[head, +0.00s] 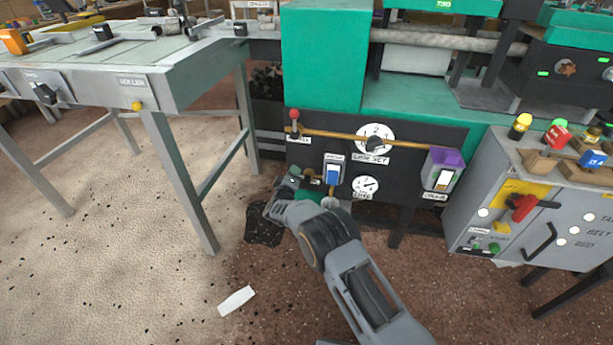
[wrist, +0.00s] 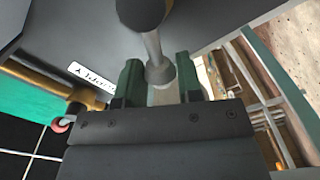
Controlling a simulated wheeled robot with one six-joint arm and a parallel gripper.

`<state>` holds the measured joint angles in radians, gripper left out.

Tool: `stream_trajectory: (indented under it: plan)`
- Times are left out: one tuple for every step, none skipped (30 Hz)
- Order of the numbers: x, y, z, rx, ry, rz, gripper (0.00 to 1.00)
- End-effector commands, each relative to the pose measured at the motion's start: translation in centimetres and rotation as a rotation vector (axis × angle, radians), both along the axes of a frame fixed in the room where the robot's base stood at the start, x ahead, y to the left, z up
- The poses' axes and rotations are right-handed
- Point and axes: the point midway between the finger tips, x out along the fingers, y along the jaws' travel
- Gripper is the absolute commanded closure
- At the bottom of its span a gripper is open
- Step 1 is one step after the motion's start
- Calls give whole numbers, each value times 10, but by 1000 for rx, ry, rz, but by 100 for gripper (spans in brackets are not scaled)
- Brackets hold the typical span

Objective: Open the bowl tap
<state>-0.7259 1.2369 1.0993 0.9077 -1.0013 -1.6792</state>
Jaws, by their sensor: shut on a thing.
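In the wrist view, my gripper (wrist: 160,78) has its two dark green fingers closed around a grey rod-like handle (wrist: 152,45) with a rounded dark end. A white label (wrist: 92,85) beside it is too slanted to read surely. I cannot tell from the label whether this handle is the bowl tap. A red-knobbed lever (head: 294,118) stands on the brass pipe above.
The brass pipe (head: 335,136) crosses the panel, with a dial (head: 375,140) below the green housing. A grey table (head: 170,80) stands left, its leg near my arm. A grey control cabinet (head: 500,205) stands right. A white paper piece (head: 236,301) lies on the floor.

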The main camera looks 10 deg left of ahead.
Motion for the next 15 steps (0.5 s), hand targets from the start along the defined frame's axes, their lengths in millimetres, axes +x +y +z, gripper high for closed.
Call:
stream_trajectory:
  plan:
    - [0,0,-1,-7,2,0,80]
    - [0,0,-1,-8,2,0,80]
    - [0,0,-1,-8,2,0,80]
    - [0,0,-1,-8,2,0,80]
    - [0,0,-1,-8,2,0,80]
    - [0,0,-1,-7,2,0,80]
    - [0,0,-1,-7,2,0,80]
    - [0,0,-2,-10,2,0,80]
    - [0,1,-3,-23,2,0,80]
    - [0,1,-4,-41,2,0,80]
    - [-1,2,-6,-65,3,1,80]
    - [-1,2,-9,-103,3,1,80]
    - [-1,3,-11,-132,2,0,80]
    - [0,4,-12,-159,2,0,80]
    - [0,4,-14,-192,2,0,80]
